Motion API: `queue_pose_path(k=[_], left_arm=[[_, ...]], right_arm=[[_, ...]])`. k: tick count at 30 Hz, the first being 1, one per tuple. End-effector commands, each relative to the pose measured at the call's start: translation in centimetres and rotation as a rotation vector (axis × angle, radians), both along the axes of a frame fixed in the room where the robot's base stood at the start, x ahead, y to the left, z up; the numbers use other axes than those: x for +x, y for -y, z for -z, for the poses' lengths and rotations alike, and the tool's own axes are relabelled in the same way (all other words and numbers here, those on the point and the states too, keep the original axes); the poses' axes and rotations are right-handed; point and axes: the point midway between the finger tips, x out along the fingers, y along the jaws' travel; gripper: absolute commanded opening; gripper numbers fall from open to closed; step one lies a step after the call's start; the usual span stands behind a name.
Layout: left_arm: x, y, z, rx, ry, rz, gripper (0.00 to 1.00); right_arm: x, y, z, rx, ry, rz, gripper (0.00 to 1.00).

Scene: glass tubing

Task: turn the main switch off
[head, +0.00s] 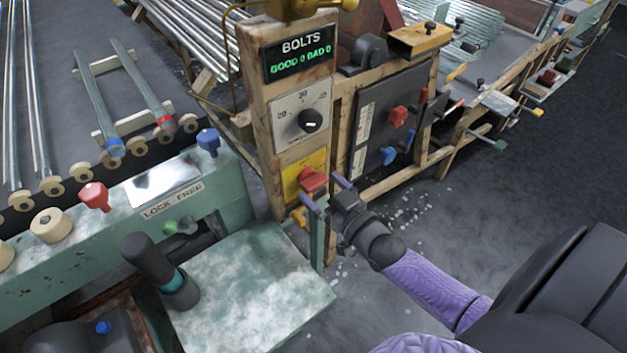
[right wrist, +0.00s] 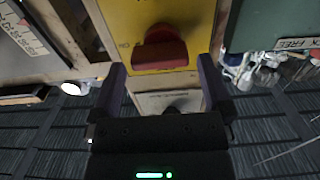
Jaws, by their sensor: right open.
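The main switch is a red knob (head: 312,178) on a yellow plate (head: 291,183), low on the wooden post. In the right wrist view the red knob (right wrist: 160,48) stands out from the yellow plate (right wrist: 142,13), with some lettering beside it. My right gripper (head: 325,192) is open and empty, its two purple fingers pointing at the post. In the right wrist view the knob lies ahead of the gap between the fingertips (right wrist: 162,64). I see no contact, and cannot tell how deep the knob sits between the fingers. My left gripper is not in view.
Above the switch are a black dial (head: 310,121) and a BOLTS display (head: 300,57). A dark panel (head: 361,112) with red and blue knobs stands right of the post. A green bench (head: 240,285) is at lower left, with a LOCK FREE box (head: 228,190) behind it.

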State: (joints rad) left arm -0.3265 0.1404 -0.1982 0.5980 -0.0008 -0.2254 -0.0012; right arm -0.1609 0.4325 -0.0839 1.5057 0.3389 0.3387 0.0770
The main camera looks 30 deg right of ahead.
Motion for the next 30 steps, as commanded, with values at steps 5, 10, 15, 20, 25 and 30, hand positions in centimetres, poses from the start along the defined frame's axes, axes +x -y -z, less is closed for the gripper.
queue_pose_path(k=[5, 10, 15, 20, 25, 30], left_arm=[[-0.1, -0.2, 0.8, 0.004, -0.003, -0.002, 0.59], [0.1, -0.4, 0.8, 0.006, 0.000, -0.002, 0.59], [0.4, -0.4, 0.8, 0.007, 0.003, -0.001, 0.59], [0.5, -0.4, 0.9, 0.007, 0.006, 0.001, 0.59], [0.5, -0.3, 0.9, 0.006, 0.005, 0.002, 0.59], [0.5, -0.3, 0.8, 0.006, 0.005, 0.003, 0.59]], right_arm=[[2.1, -0.1, 0.1, 0.000, 0.001, 0.001, 1.00], [2.6, -0.2, 0.0, 0.000, -0.001, 0.000, 1.00], [2.6, -0.2, 0.0, 0.000, -0.001, 0.000, 0.98], [2.6, -0.2, 0.0, 0.000, -0.001, 0.000, 0.64], [2.6, -0.2, 0.0, 0.000, -0.001, 0.000, 0.28], [2.6, -0.2, 0.0, -0.005, -0.001, 0.000, 0.20]])
